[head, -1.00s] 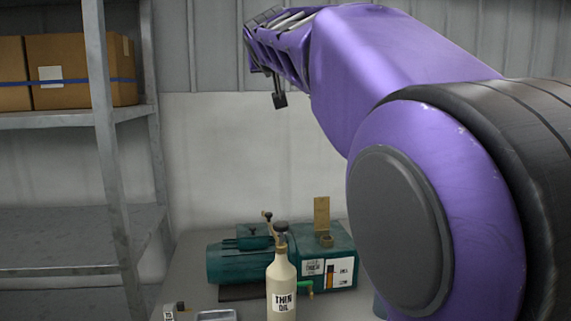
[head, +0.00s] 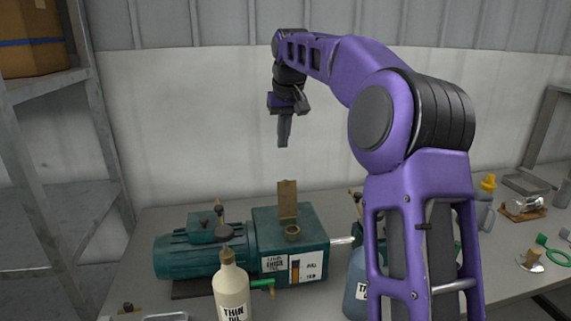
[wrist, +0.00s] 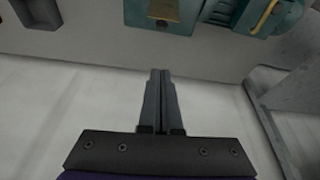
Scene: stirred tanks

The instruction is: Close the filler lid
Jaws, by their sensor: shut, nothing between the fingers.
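The filler lid (head: 288,199) is a brass-coloured flap standing upright, open, behind the round filler neck (head: 292,232) on top of the green gearbox (head: 309,219).
A cream bottle labelled thin oil (head: 231,295) stands in front of the green motor (head: 186,258). A blue-grey bottle (head: 355,287) stands right of the gearbox, partly behind my arm. A metal shelf (head: 60,200) is at left. The air above the gearbox is free.

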